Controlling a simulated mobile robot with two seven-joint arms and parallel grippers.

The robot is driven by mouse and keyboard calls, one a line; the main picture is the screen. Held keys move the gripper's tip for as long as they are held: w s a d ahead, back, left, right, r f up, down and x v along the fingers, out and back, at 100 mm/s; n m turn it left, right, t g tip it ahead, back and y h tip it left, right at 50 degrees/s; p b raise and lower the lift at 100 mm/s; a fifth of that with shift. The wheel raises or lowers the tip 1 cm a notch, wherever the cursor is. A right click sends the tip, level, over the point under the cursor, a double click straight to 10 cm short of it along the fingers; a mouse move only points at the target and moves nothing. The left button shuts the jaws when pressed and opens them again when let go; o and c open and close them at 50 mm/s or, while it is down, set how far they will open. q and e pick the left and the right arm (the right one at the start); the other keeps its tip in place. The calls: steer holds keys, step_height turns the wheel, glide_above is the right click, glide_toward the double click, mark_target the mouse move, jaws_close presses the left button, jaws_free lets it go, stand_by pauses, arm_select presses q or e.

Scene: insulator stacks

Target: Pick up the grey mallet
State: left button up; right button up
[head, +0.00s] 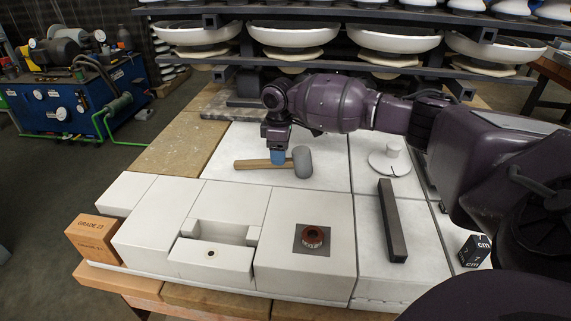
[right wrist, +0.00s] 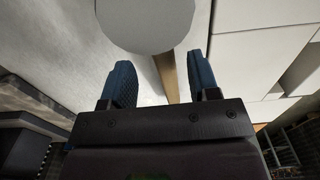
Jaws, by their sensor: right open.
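The grey mallet lies on the white blocks in the head view, with its grey head (head: 302,162) to the right and its wooden handle (head: 250,164) pointing left. My right gripper (head: 277,157) points down over the handle, close to the head. In the right wrist view the open blue fingers (right wrist: 160,65) stand on either side of the handle (right wrist: 168,76), and the grey head (right wrist: 155,22) is just beyond them. I cannot tell whether either finger touches the handle. My left gripper is not in view.
A white disc with a knob (head: 391,162) and a dark bar (head: 391,221) lie right of the mallet. A brown ring (head: 312,237) sits on a front block. An orange box (head: 92,237) is at the left edge. Racks of white insulators (head: 396,38) stand behind.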

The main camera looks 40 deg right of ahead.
mark_target(279, 167)
steer(key=f, duration=0.2)
steer(key=f+b, duration=0.1)
steer(key=f, duration=0.1)
steer(key=shift+a+f, duration=0.2)
steer(key=shift+f, duration=0.1)
steer(key=shift+r, duration=0.2)
steer(key=shift+c, duration=0.6)
jaws_close()
